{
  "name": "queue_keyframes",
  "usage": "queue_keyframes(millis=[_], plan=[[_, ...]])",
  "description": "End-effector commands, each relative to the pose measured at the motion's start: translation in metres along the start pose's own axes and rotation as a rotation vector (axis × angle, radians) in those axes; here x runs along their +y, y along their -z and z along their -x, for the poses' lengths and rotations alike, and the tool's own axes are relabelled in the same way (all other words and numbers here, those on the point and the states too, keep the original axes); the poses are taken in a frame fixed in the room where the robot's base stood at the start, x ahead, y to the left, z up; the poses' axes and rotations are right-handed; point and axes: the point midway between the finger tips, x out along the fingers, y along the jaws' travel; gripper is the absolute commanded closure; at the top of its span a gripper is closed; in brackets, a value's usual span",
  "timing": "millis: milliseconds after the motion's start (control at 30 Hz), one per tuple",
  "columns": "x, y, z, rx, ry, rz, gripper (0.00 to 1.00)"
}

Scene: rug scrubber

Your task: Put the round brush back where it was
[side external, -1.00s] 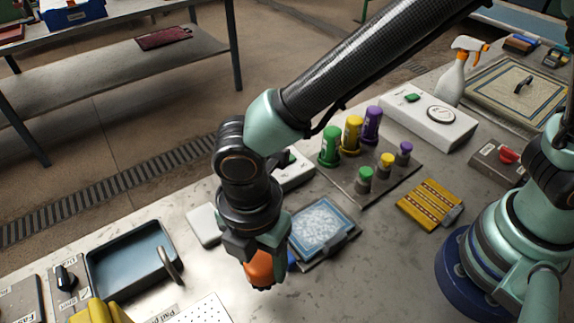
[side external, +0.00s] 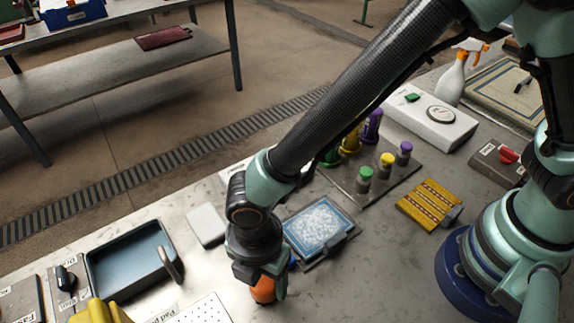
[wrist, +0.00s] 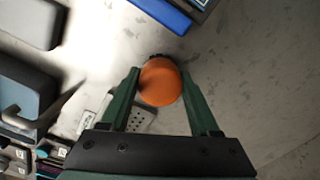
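The round brush (side external: 262,290) has an orange rounded body; dark bristles are mostly hidden. My gripper (side external: 266,283) points down with its fingers on either side of the brush and is shut on it. In the wrist view the orange top of the brush (wrist: 160,84) sits between the two green fingertips (wrist: 160,76). The brush is at or just above the metal table, in front of the blue-bordered rug sample (side external: 320,227); I cannot tell whether it touches the table.
A white perforated plate (side external: 203,311) lies just left of the brush. A blue-grey tray (side external: 131,262) with a handle and a pale block (side external: 206,225) are further left. Green, yellow and purple capped bottles stand on a rack (side external: 371,192) behind. The table right of the brush is clear.

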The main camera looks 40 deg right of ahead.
Motion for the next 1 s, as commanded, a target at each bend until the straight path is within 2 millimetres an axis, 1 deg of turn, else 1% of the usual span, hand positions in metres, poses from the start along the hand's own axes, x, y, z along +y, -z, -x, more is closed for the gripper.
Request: queue_keyframes(millis=[33, 67, 367, 467, 567, 667, 900, 1000], plan=[[0.000, 0.000, 0.000, 0.000, 0.000, 0.000, 0.17], [0.000, 0.000, 0.000, 0.000, 0.000, 0.000, 0.09], [0.000, 0.000, 0.001, 0.000, -0.001, 0.000, 0.09], [0.001, 0.000, 0.006, 0.002, -0.003, 0.000, 0.09], [0.001, 0.001, 0.017, 0.002, -0.004, 0.000, 0.09], [0.001, 0.001, 0.036, 0.004, -0.007, 0.000, 0.09], [0.001, 0.000, 0.086, 0.003, -0.006, 0.000, 0.09], [0.001, 0.000, 0.102, 0.002, -0.004, 0.000, 0.09]])
